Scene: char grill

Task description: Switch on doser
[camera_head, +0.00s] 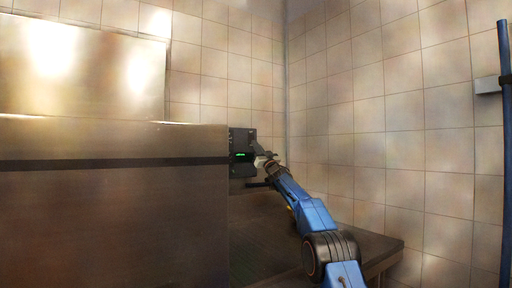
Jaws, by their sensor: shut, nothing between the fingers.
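The doser, as far as I can tell, is a small dark box (238,140) with a lit green display, at the right edge of the large steel machine. My blue arm reaches up to it from the lower right. My gripper (259,156) is shut and empty, right beside the front of the box. I cannot tell whether the fingertips touch it. The gripper is small in the view and any switch or button on the box is too small to make out.
The large steel machine (110,220) fills the left side. A dark counter (375,243) lies below my arm. Tiled walls meet in a corner behind. A blue pole (506,150) stands at the far right, with a small grey wall box (487,86) beside it.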

